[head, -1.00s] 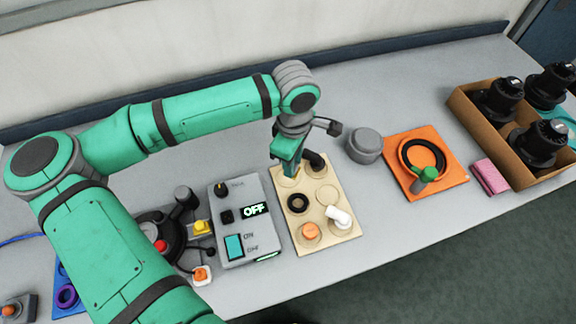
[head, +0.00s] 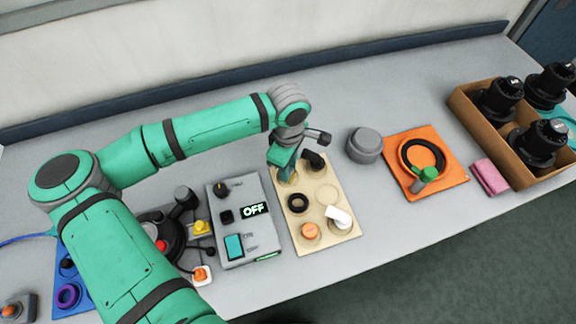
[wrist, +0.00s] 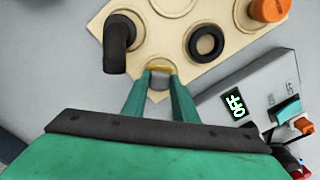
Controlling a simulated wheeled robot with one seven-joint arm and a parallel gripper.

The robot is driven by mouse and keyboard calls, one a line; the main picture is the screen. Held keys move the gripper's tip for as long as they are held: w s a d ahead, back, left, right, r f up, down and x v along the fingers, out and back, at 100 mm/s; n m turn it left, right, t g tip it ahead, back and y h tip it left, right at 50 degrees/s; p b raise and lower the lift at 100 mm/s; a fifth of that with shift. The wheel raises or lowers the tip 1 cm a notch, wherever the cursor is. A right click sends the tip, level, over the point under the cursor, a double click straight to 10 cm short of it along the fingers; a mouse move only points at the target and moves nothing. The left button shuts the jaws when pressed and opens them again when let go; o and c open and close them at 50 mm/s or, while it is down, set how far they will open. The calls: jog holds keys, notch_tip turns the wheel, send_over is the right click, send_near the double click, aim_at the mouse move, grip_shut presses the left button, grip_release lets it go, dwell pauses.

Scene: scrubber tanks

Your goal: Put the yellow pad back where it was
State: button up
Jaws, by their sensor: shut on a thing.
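My gripper (wrist: 160,82) is shut on a small yellow pad (wrist: 160,68), which shows as a thin yellow strip with grey below it between the fingertips. My gripper is over the far-left corner of a pale beige board (head: 325,178) with round recesses, by the recess there; it also shows in the head view (head: 284,172). The fingers hide most of the pad, and I cannot tell whether it touches the board.
On the board are a black elbow (wrist: 118,45), a black ring (head: 298,202), an orange cap (head: 311,230) and a white piece (head: 339,217). A grey control box (head: 240,222) reading OFF stands left. An orange tray (head: 440,182) lies right, past a grey round lid (head: 364,144).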

jog(key=o, duration=1)
jog(key=shift+r, duration=0.1)
notch_tip(320, 180, up, 12)
